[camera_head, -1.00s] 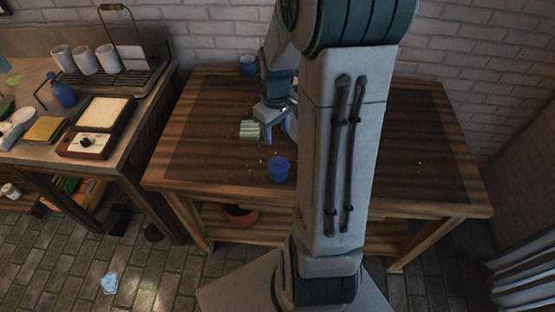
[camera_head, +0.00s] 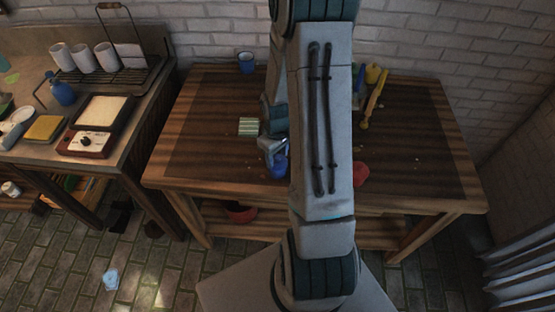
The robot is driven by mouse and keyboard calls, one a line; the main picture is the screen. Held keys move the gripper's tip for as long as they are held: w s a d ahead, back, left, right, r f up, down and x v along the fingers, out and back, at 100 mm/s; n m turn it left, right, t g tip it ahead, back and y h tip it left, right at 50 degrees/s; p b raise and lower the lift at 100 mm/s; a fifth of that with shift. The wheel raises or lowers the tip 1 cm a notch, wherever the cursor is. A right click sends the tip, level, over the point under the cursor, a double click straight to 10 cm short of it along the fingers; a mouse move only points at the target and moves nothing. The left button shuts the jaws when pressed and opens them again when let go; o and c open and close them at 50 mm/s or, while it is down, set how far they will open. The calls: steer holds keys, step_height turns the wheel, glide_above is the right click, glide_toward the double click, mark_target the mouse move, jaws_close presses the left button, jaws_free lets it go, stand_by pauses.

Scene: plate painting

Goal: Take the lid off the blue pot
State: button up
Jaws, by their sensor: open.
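A small blue pot (camera_head: 278,171) stands on the wooden table near its front edge, left of my arm. My gripper (camera_head: 276,157) is open, with its bluish fingers pointing down at the top of the pot. The gripper covers much of the pot's upper part, so its lid cannot be made out. I cannot tell whether the fingers touch it.
A green striped cloth (camera_head: 249,126) lies left of the gripper, and a blue mug (camera_head: 246,63) stands at the table's back. A red item (camera_head: 360,175) and a yellow-handled tool (camera_head: 375,98) lie right of my arm. The table's left part is mostly clear.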

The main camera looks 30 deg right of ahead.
steer(key=shift+f, duration=0.2)
jaws_close()
steer(key=shift+r, duration=0.2)
